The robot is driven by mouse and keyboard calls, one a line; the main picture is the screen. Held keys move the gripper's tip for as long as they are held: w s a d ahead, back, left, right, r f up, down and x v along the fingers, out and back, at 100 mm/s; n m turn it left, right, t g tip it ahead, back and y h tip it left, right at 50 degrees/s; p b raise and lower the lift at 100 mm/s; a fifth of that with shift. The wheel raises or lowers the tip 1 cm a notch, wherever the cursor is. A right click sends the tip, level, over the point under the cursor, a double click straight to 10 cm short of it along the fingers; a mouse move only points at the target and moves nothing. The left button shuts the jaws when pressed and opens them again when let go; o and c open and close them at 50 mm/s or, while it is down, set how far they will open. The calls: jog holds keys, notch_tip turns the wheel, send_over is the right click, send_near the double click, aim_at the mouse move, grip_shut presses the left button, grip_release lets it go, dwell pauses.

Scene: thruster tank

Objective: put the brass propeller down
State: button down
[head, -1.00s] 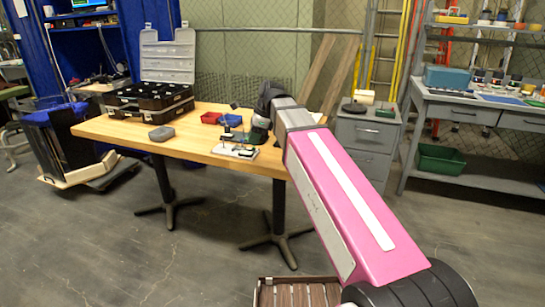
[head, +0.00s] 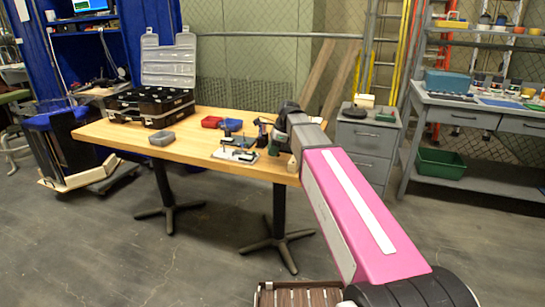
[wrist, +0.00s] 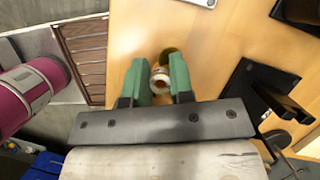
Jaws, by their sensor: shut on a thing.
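My gripper (wrist: 164,85) is shut on a small part between its green fingers in the wrist view. The part shows a round dull-gold piece (wrist: 169,56) and a pale ring with an orange-brown centre; I take it for the brass propeller. The fingers cover much of it. Below it is the wooden tabletop (wrist: 210,45), and I cannot tell whether the part touches it. In the head view my gripper (head: 275,147) is over the right end of the table (head: 190,146), its green fingers barely showing. The propeller cannot be made out there.
In the wrist view a black stand (wrist: 247,82) is close to the right of my gripper, and the table edge is to the left.

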aim_at(272, 162)
jog(key=shift+f, duration=1.45)
jog(key=shift+f, duration=0.1)
jog(key=c, duration=1)
grip_release()
jog(key=v, duration=1.2)
